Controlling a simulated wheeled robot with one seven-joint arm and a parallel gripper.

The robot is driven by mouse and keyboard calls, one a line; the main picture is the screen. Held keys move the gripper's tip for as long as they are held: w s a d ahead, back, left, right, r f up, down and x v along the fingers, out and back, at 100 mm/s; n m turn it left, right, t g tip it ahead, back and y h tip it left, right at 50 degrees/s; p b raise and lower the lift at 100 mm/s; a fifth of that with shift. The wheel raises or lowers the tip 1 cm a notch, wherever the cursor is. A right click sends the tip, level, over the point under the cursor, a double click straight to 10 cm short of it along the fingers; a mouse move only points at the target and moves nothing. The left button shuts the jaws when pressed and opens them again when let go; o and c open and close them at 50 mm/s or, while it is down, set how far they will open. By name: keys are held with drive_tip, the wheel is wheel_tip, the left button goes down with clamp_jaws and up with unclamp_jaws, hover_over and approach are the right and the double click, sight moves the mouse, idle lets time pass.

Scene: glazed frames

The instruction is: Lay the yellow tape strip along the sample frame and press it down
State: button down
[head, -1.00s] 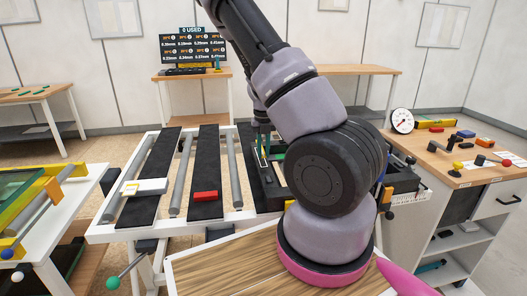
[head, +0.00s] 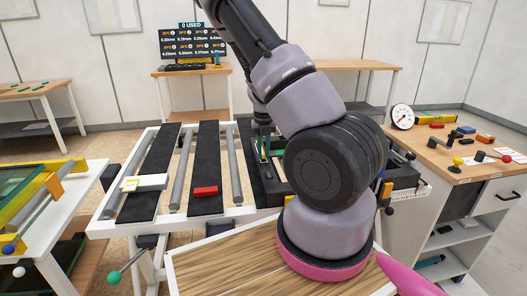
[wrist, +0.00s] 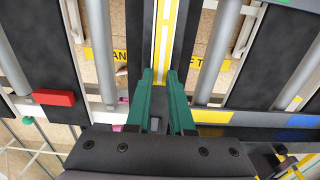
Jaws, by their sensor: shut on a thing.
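My gripper (wrist: 163,82) points away from the camera in the wrist view, with two green fingers close together. The yellow tape strip (wrist: 168,35) runs lengthwise from between the fingertips to the top edge, and the fingers appear shut on its near end. My arm hides much of that area.
A stand with black belts (head: 160,165) and grey rollers holds a red block (head: 205,191) and a white piece (head: 145,182). A glass pane with yellow edging (head: 20,200) is at left. A cabinet (head: 470,170) with a dial and small parts stands at right.

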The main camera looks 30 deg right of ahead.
drive_tip(key=shift+f, duration=0.15)
idle(0.3)
drive_tip(key=shift+f, duration=0.3)
drive_tip(key=c, duration=0.7)
unclamp_jaws()
wheel_tip(320, 180, up, 11)
drive_tip(key=shift+f, duration=0.1)
